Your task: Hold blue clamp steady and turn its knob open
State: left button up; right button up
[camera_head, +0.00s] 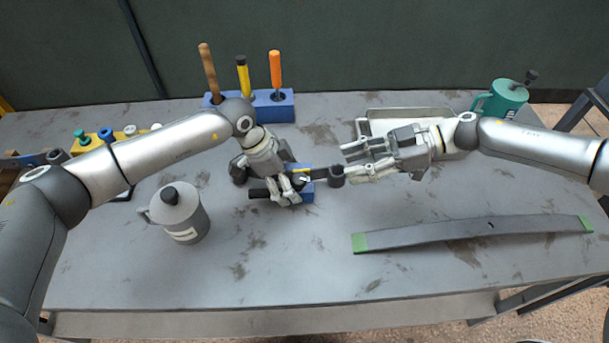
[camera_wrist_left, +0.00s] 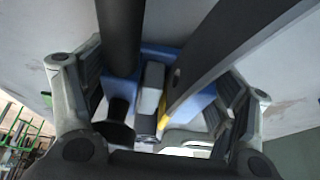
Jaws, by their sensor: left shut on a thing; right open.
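The blue clamp (camera_head: 307,193) lies on the grey table near the middle, with dark bars running through its blue body. My left gripper (camera_head: 285,196) is shut on it from above and hides part of it. In the left wrist view, the clamp's blue body (camera_wrist_left: 193,104) shows between the two fingers, with a dark cylinder and a dark flat bar passing through. A dark round knob-like part (camera_head: 336,176) shows at the clamp's right end. My right gripper (camera_head: 352,163) is open just to the right of that part; I cannot tell whether it touches.
A blue rack (camera_head: 284,105) with several handled tools stands behind. A grey lidded can (camera_head: 181,217) stands at left front, a teal can (camera_head: 503,99) at back right. A pale tray (camera_head: 410,113) is behind my right gripper. A long dark leaf spring (camera_head: 470,232) lies at right front.

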aim_at(304, 175)
pick_arm(q)
jog(key=shift+w, duration=0.1)
pick_arm(e)
jog(key=x, duration=1.2)
jog(key=shift+r, duration=0.1)
jog(key=c, duration=0.7)
jog(key=shift+w+a+n+g, duration=0.1)
jog(key=shift+w+n+g, duration=0.05)
jog(key=shift+n+g, duration=1.15)
jog(key=shift+n+g+h, duration=0.4)
jog(key=shift+n+g, duration=0.7)
jog(key=shift+g, duration=0.4)
jog(key=o, duration=0.7)
